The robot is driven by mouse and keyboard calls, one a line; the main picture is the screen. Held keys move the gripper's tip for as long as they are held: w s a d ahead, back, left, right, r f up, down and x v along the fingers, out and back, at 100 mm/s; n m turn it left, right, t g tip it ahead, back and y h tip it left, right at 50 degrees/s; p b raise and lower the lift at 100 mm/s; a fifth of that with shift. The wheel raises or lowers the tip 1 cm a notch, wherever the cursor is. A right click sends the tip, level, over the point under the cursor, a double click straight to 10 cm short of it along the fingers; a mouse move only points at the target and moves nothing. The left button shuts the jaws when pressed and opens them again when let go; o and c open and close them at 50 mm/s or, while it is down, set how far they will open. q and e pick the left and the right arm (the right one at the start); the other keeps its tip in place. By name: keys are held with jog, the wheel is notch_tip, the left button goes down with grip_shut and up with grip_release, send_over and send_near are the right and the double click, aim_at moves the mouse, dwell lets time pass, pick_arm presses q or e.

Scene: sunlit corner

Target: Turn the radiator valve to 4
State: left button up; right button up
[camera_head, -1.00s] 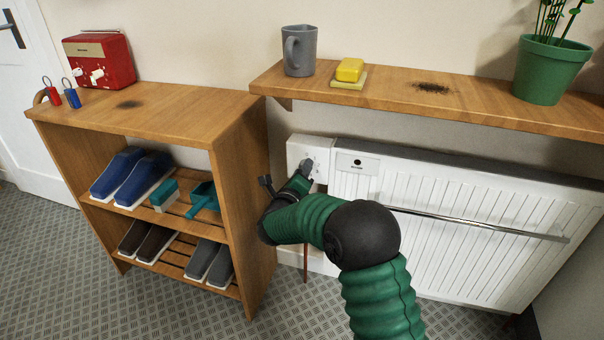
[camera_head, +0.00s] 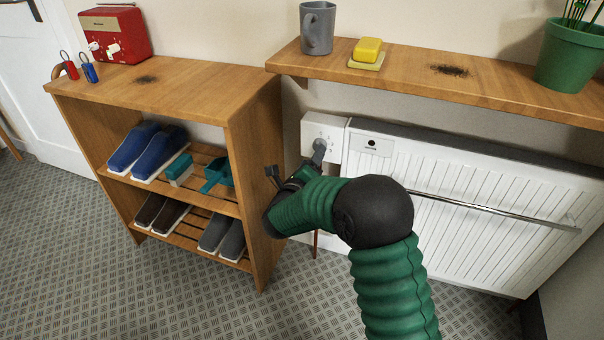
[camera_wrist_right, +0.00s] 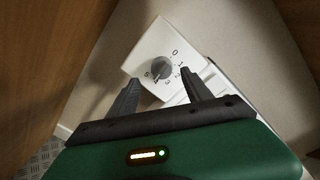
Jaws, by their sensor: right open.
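The radiator valve is a white box (camera_head: 322,130) at the radiator's upper left corner. In the right wrist view its face (camera_wrist_right: 152,45) carries a grey round knob (camera_wrist_right: 162,68) with numbers around it, 0 at the upper right. The knob's pointer is too small to read. My right gripper (camera_head: 296,164) is in front of the valve, its jaws open. In the wrist view the fingertips (camera_wrist_right: 160,78) lie on either side of the knob, with visible space between; contact cannot be told. In the head view a finger partly covers the knob area. My left gripper is out of view.
The white radiator (camera_head: 470,200) has a metal rail (camera_head: 490,212). A wooden shelf (camera_head: 510,90) above holds a mug (camera_head: 317,28), yellow sponge (camera_head: 368,50) and plant pot (camera_head: 567,60). A wooden shoe rack (camera_head: 200,85) stands close left of the gripper.

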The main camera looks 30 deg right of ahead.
jog(key=p+v, duration=0.3)
jog(key=v, duration=0.9)
jog(key=shift+a, duration=0.2)
jog(key=shift+s, duration=0.1)
